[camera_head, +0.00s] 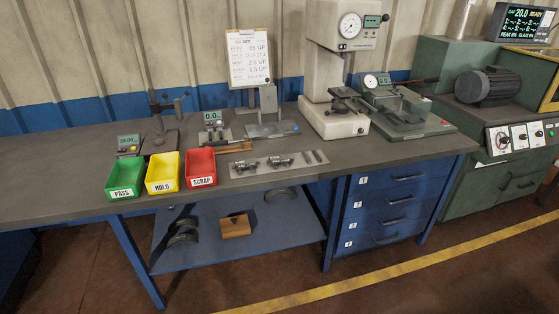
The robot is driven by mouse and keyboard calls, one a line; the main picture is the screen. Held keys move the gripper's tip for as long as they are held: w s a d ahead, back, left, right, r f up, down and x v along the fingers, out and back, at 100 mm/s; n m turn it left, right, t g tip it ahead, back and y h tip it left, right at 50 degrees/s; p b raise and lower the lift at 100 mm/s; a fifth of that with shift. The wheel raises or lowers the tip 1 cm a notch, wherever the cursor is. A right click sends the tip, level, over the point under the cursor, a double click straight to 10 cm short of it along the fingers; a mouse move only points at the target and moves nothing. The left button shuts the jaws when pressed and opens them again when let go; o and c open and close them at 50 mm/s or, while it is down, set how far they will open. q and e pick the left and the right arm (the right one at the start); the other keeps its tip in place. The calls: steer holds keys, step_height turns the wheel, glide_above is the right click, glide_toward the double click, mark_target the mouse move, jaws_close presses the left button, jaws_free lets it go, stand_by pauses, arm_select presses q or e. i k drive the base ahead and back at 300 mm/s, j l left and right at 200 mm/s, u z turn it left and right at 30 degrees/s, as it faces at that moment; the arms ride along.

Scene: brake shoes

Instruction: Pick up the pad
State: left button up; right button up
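I cannot single out a pad for certain at this size. A flat grey strip (319,157) on the bench holds small metal parts (280,161), too small to identify. Dark curved pieces that look like brake shoes lie on the blue lower shelf (285,233): some at its left (183,234), one at its back right (280,194). Neither of my grippers is in view.
On the grey bench (75,165) stand a green PASS bin (124,192), a yellow HOLD bin (163,187) and a red SCRAP bin (202,181). Gauges and a tall tester (335,80) stand behind. A wooden block (235,226) sits on the shelf. Drawers (385,205) are at right.

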mark_target(278, 158)
steer(key=i+l+u, duration=0.3)
steer(key=i, duration=0.3)
steer(key=i+l+u, duration=0.35)
steer(key=i, duration=0.25)
